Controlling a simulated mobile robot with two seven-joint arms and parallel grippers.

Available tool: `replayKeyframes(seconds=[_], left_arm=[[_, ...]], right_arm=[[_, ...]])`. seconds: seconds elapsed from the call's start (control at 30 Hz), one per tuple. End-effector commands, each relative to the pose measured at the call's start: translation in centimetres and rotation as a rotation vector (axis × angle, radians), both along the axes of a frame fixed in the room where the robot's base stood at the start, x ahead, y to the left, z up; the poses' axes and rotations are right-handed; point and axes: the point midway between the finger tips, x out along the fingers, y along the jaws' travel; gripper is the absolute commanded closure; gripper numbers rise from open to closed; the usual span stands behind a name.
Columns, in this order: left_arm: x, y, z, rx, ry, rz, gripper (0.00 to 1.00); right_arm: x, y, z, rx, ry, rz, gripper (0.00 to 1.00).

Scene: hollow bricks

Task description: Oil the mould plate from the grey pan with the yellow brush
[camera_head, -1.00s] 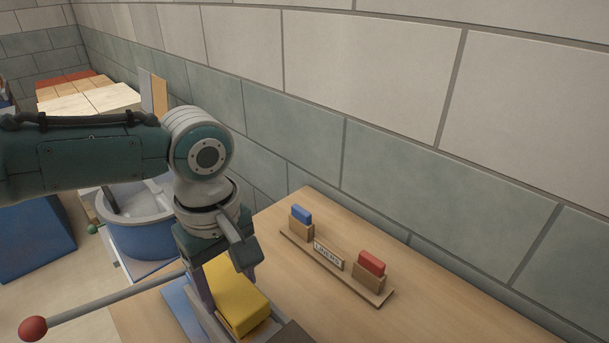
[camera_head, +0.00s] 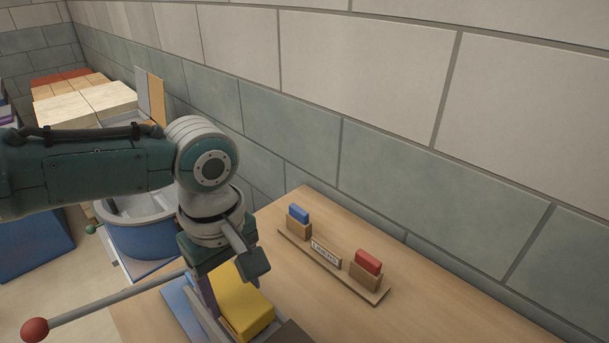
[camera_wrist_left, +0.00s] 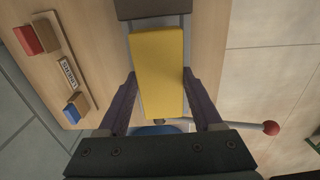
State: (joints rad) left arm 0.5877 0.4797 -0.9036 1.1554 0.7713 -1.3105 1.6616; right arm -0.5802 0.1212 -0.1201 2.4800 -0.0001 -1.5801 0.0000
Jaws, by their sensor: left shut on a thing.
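A yellow block-shaped thing, seemingly the brush (camera_head: 245,306), is between the fingers of my left gripper (camera_head: 232,288) at the bottom of the head view. In the left wrist view the same yellow block (camera_wrist_left: 157,70) lies lengthwise between the two dark fingers, which are shut on it. Its underside and any bristles are hidden. A dark flat piece (camera_wrist_left: 153,9) lies just beyond its far end. I cannot tell whether that is the mould plate or the grey pan. My right gripper is not in view.
A lever with a red ball (camera_head: 35,329) sticks out left of the gripper. A rack with a blue block (camera_head: 299,213) and a red block (camera_head: 368,261) stands right on the wooden table (camera_head: 430,310). A blue tub (camera_head: 151,236) is behind my arm. The wall runs close behind.

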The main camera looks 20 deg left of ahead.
Motion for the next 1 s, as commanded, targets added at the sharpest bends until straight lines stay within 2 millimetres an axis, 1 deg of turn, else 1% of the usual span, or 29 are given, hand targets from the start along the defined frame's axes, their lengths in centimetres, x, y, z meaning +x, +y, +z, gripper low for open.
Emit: replayKeyframes(seconds=[0.2, 0.5, 0.67, 1.0], left_arm=[[0.3, 1.0, 0.0, 0.003, 0.002, 0.003, 0.87], [0.4, 1.1, 0.0, 0.004, 0.001, 0.002, 0.87], [0.3, 0.9, 0.1, 0.003, 0.001, 0.002, 0.87], [-0.3, -0.3, 0.1, 0.003, 0.002, 0.002, 0.87]], right_arm=[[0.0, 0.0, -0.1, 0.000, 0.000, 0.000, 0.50], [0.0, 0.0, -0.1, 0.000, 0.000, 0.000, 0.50], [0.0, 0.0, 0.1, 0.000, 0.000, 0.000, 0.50], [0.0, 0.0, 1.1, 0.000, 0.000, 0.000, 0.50]])
